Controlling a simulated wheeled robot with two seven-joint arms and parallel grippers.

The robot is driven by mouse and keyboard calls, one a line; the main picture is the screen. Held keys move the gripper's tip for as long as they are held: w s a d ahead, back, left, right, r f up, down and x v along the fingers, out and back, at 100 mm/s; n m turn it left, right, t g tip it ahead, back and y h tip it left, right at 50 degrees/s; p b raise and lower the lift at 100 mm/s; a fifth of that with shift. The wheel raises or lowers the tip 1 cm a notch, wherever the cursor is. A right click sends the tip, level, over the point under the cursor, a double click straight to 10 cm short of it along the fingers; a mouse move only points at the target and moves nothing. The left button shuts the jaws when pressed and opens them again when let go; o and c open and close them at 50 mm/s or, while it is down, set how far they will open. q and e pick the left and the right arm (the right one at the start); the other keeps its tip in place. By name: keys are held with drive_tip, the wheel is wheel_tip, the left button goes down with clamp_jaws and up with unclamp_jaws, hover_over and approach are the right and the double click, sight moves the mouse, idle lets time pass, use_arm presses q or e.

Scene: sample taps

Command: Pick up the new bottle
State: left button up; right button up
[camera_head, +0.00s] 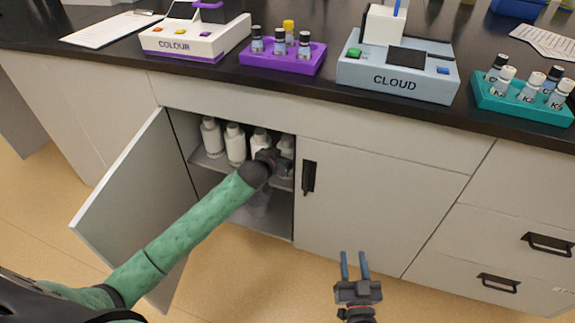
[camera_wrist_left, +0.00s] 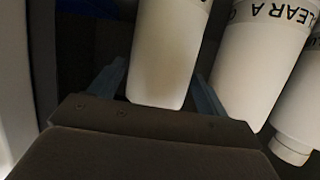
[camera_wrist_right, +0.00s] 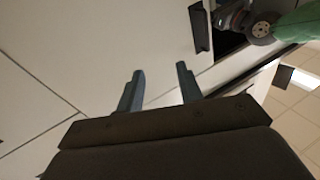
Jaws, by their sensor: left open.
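Several white bottles stand in a row on the shelf of the open cabinet, among them one at the far left (camera_head: 211,138) and one beside it (camera_head: 235,146). Which is the new bottle is not marked in the head view. My left gripper reaches into the cabinet and its fingers are hidden there. In the left wrist view the left gripper (camera_wrist_left: 160,85) is open, with a white bottle (camera_wrist_left: 166,50) between its fingers. A bottle labelled CLEAR A (camera_wrist_left: 262,55) stands beside it. My right gripper (camera_head: 354,262) is open and empty in front of the closed cabinet door.
The open cabinet door (camera_head: 135,200) stands left of my left arm. The closed door has a dark handle (camera_head: 309,177). On the counter are the COLOUR device (camera_head: 190,42), a purple rack (camera_head: 270,62), the CLOUD device (camera_head: 395,80) and a teal rack (camera_head: 520,107) with vials.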

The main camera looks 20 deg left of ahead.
use_arm(q)
drive_tip(key=shift+x, duration=1.1)
use_arm(e)
wheel_tip(320, 180, up, 4)
drive_tip(key=shift+w+f+t, duration=0.1)
drive_tip(key=shift+w+t, duration=0.05)
drive_tip(key=shift+t, duration=0.55)
use_arm(q)
drive_tip(key=shift+c, duration=0.3)
drive_tip(key=c, duration=1.1)
drive_tip(key=shift+c, duration=1.2)
drive_tip(key=shift+r, duration=0.2)
